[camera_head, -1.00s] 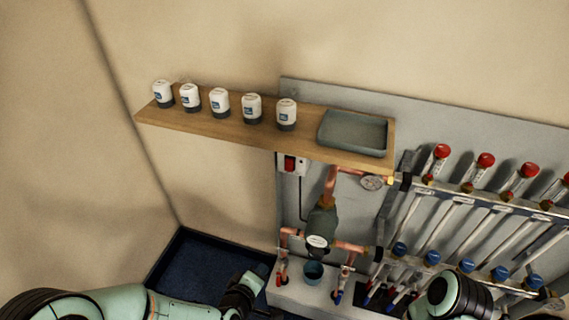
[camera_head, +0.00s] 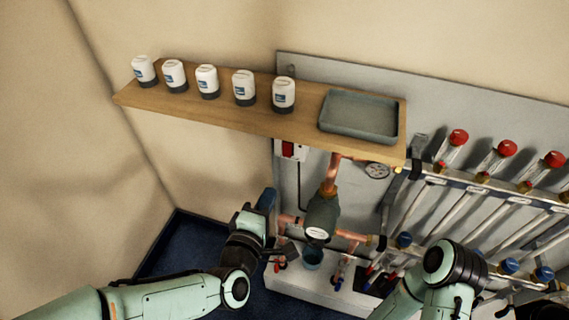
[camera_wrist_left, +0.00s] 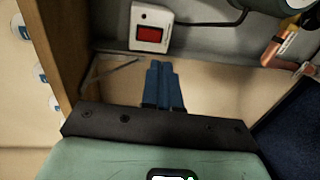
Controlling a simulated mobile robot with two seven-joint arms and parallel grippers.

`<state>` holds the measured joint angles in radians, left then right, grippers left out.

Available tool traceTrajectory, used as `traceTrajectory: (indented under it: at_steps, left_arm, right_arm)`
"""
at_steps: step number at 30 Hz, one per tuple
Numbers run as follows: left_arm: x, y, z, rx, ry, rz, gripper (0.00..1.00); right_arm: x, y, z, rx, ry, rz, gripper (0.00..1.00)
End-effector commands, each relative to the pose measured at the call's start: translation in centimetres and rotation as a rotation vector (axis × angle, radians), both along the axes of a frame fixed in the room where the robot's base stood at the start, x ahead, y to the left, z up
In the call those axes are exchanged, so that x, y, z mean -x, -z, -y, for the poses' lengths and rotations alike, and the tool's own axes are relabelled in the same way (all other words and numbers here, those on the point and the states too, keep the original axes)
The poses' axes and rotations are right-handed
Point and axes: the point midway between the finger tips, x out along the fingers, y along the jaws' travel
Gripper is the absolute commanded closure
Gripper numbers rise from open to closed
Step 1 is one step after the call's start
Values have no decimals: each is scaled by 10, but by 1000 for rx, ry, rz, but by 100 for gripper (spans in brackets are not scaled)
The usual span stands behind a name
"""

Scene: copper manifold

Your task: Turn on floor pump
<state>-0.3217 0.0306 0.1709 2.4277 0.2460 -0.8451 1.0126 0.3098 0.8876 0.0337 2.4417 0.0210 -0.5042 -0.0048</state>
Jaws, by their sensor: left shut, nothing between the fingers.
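The floor pump (camera_head: 321,216) is a grey-green body between copper pipes on the grey panel, below the shelf. A white switch box with a red rocker (camera_head: 288,149) is on the panel just under the shelf, partly covered by it. In the left wrist view the red switch (camera_wrist_left: 150,35) shows whole, beyond the fingertips. My left gripper (camera_head: 268,196) is shut and empty, its blue fingers below and left of the switch. In the left wrist view its fingers (camera_wrist_left: 160,66) are together and appear apart from the switch.
A wooden shelf (camera_head: 187,106) with several white-and-grey bottles and a grey tray (camera_head: 357,137) overhangs the switch. The manifold (camera_head: 520,190) with red and blue caps fills the right. The wall left of the panel is clear.

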Motion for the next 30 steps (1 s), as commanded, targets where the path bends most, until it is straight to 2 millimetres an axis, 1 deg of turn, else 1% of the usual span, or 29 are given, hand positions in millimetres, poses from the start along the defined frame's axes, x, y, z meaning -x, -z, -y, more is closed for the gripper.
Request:
traceTrajectory:
  at_steps: [9,15,18,21,30]
  left_arm:
    - [-63,13,21,-2,1,-3,100]
    - [-97,18,32,-1,0,-1,100]
    - [-108,19,35,-2,0,-2,100]
    - [-114,20,37,-2,0,-2,100]
    - [-117,20,38,-2,0,0,100]
  right_arm:
    - [-4,3,2,5,4,9,57]
    - [-5,4,2,6,5,13,57]
    - [-5,4,3,7,5,14,57]
    - [-5,4,3,7,6,14,57]
    - [-6,4,3,7,6,14,57]
